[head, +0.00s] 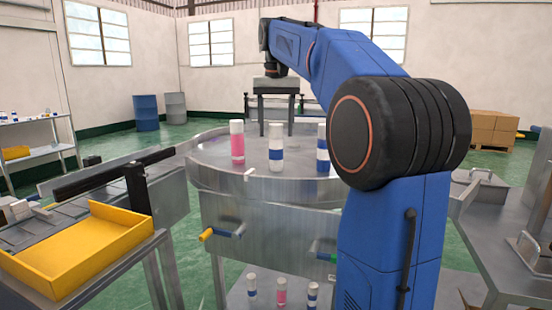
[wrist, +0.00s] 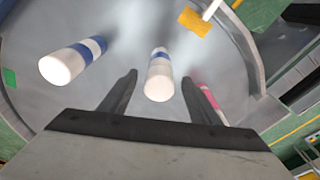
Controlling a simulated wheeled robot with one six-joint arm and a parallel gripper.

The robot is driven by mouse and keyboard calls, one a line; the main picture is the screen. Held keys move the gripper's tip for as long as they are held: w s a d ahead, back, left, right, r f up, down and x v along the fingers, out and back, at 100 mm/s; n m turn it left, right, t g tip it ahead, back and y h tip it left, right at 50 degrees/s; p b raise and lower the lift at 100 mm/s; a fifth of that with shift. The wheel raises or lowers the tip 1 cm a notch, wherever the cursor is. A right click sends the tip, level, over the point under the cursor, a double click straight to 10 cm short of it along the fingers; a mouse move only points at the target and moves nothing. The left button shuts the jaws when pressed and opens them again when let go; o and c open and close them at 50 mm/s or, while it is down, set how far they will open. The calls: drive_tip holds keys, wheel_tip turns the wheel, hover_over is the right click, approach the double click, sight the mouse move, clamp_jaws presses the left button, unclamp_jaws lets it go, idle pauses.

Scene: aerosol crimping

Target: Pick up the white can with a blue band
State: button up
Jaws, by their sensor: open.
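The white can with a blue band (head: 276,155) stands upright on the round metal table, second in a row of cans. In the wrist view the can (wrist: 158,82) lies between the two dark fingers of my gripper (wrist: 159,77). My gripper (head: 276,122) points down over that can in the head view, its fingers apart on either side. It is open and holds nothing. I cannot tell how far the fingertips reach down beside the can.
A pink can (head: 237,147) stands left of it, near one finger in the wrist view (wrist: 207,98). Another white can with blue markings (head: 322,150) stands right. A yellow tray (head: 85,245) is at the left. More cans (head: 281,292) stand on a lower shelf.

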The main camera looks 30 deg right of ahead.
sight(276, 142)
drive_tip(key=shift+w+d+f, duration=0.1)
drive_tip(key=shift+w+f, duration=0.05)
drive_tip(key=shift+f, duration=1.15)
drive_tip(key=shift+w+d+f, duration=0.1)
drive_tip(key=shift+w+f, duration=0.05)
drive_tip(key=shift+f, duration=1.15)
drive_tip(key=c, duration=1.3)
drive_tip(key=shift+o, duration=0.2)
drive_tip(key=shift+r, duration=0.1)
